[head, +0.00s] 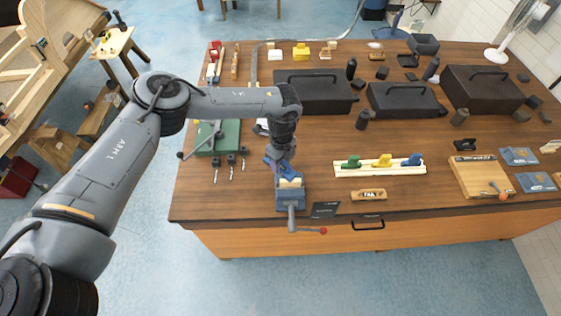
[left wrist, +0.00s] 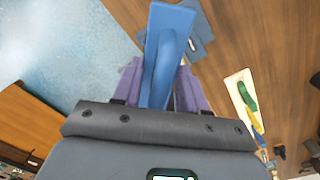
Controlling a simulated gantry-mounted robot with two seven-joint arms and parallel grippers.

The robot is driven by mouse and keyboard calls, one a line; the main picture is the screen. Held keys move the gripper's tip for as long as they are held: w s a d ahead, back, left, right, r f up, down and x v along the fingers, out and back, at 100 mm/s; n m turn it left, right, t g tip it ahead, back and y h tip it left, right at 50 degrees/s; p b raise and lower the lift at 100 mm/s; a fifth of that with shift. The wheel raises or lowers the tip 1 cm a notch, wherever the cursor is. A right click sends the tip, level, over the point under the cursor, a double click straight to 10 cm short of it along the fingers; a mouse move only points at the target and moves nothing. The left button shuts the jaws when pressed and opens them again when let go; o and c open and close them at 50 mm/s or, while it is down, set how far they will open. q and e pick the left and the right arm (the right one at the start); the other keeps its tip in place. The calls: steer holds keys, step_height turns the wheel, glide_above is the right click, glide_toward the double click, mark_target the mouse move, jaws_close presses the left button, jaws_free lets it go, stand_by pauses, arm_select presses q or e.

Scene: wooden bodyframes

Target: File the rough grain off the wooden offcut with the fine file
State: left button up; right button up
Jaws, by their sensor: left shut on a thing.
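My left gripper (head: 279,166) is shut on a bright blue tool (left wrist: 163,55) with a flat plate and a raised handle, which appears to be the file. In the left wrist view the tool stands between my purple fingers (left wrist: 155,88). In the head view the gripper is just above and behind a blue-grey vise (head: 290,203) at the table's front edge. A pale wooden block, seemingly the offcut (head: 291,183), sits in the vise's top. I cannot tell whether the tool touches the block. My right gripper is not in view.
A pale rack (head: 345,172) with green, yellow and blue pieces lies right of the vise. A small wooden plaque (head: 369,195) and a dark card (head: 325,210) lie in front. Black toolboxes (head: 315,92) stand behind.

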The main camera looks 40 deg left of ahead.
arm_select(q)
steer(key=shift+f+b, duration=0.4)
steer(key=shift+f, duration=0.3)
